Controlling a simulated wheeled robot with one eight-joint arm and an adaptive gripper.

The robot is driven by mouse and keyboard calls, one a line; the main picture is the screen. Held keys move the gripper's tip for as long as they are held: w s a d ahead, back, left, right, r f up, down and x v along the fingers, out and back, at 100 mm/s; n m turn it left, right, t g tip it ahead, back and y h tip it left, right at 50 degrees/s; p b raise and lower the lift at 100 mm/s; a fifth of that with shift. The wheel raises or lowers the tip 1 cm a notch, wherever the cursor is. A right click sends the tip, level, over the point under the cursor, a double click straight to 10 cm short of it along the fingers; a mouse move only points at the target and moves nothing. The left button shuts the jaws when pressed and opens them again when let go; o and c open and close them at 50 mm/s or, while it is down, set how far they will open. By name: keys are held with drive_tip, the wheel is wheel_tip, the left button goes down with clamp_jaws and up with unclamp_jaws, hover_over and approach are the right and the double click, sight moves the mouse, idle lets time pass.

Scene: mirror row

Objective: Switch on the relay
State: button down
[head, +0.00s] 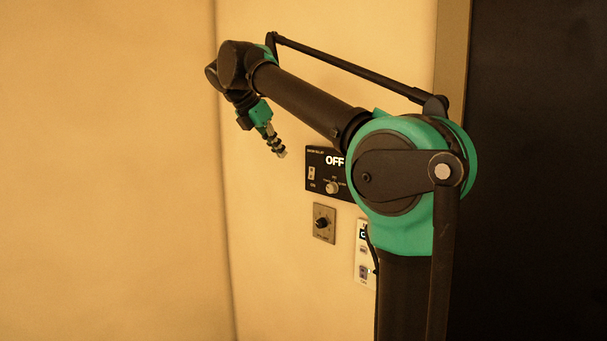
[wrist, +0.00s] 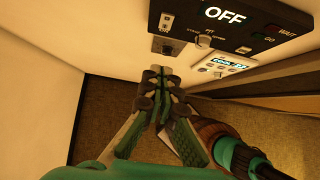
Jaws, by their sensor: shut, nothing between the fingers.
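The relay is a black wall panel (head: 318,158) with a lit display reading OFF, partly hidden by my arm in the head view. It also shows at the top of the wrist view (wrist: 240,34). A pale rocker switch (head: 311,173) sits at its left end, and it shows in the wrist view too (wrist: 166,22). A round selector knob (head: 332,187) is right of the switch, also visible in the wrist view (wrist: 204,41). My gripper (head: 281,153) points down and right, left of the panel in the head view. Its fingers (wrist: 160,74) are together and empty, apparently apart from the panel.
A small grey plate with a black dial (head: 323,222) is below the relay. A white panel with a small display (wrist: 225,68) is lower right, partly behind my arm in the head view. A wall corner is at the left. A dark surface (head: 540,150) stands at the right.

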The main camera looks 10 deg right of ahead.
sight(311, 176)
drive_tip(key=shift+f, duration=0.1)
drive_tip(key=shift+w+d+r+x, duration=0.25)
drive_tip(key=shift+d+r+x, duration=0.05)
drive_tip(key=shift+x, duration=1.8)
drive_tip(key=shift+w+d+r+x, duration=0.25)
drive_tip(key=shift+d+r+x, duration=0.05)
drive_tip(key=shift+x, duration=1.85)
drive_tip(key=shift+w+d+r+x, duration=0.25)
drive_tip(key=shift+d+r+x, duration=0.05)
drive_tip(key=shift+x, duration=1.8)
drive_tip(key=shift+w+d+f, duration=0.15)
drive_tip(key=shift+d, duration=0.1)
drive_tip(key=shift+r, duration=0.85)
